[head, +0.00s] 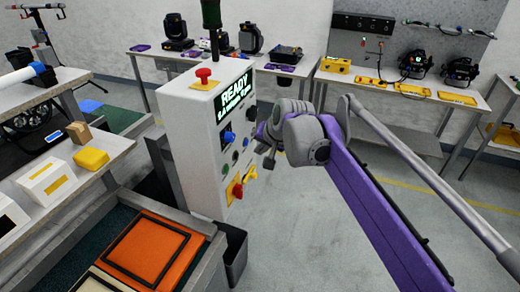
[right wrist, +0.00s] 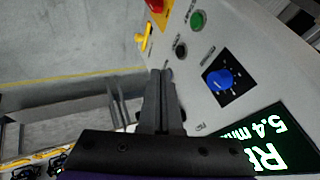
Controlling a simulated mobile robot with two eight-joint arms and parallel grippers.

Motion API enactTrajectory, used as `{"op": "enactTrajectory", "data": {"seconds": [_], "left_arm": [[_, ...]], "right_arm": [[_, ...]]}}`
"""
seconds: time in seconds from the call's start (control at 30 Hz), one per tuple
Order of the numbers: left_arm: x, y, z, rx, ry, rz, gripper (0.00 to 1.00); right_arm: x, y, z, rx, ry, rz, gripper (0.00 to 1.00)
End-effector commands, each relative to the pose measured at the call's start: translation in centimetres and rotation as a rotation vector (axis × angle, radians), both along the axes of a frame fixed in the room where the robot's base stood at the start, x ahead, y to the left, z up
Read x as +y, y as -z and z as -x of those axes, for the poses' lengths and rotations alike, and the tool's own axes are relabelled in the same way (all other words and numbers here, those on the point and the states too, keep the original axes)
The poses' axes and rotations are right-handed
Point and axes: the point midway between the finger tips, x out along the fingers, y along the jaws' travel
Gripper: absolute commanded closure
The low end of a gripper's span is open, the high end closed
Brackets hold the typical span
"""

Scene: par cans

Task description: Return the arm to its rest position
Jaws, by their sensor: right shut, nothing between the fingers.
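My right arm, with purple links, reaches in from the right in the head view. Its gripper (head: 268,160) is beside the front face of the white control box (head: 183,150). In the right wrist view the gripper (right wrist: 161,75) is shut and empty, its fingers side by side in front of the panel. Contact with the panel cannot be told. The box's green screen (head: 236,92) reads READY. A blue dial (right wrist: 220,79), a green button (right wrist: 197,18) and a yellow handle (right wrist: 145,35) show near the fingers. My left gripper is not in view.
A red button (head: 203,76) tops the box. An orange padded crate (head: 150,248) lies front left, beside a bench with a yellow block (head: 91,158). Back tables hold stage lamps (head: 418,64) and yellow cases (head: 335,65). Open grey floor (head: 300,240) lies right of the box.

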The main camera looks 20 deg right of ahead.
Motion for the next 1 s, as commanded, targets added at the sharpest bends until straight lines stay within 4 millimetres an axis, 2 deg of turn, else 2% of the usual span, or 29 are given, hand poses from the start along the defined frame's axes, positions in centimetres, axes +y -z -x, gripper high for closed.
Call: {"op": "enactTrajectory", "data": {"seconds": [0.47, 0.57, 0.67, 0.77, 0.9, 1.0], "left_arm": [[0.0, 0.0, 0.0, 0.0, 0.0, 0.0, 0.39], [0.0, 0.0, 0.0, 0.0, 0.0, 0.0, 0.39], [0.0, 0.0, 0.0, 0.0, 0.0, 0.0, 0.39], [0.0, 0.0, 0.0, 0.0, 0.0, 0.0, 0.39], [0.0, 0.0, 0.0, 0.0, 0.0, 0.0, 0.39], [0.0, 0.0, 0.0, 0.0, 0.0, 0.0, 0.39]], "right_arm": [[0.0, 0.1, 0.1, 0.0, 0.0, 0.001, 1.0], [0.0, 0.4, 1.2, 0.003, -0.015, 0.016, 1.0], [0.0, 1.5, 4.3, 0.011, -0.055, 0.059, 1.0], [0.0, 3.7, 9.3, 0.024, -0.121, 0.127, 1.0], [-0.2, 8.2, 17.1, 0.048, -0.226, 0.234, 1.0], [-0.5, 11.7, 22.3, 0.064, -0.296, 0.303, 1.0]]}}
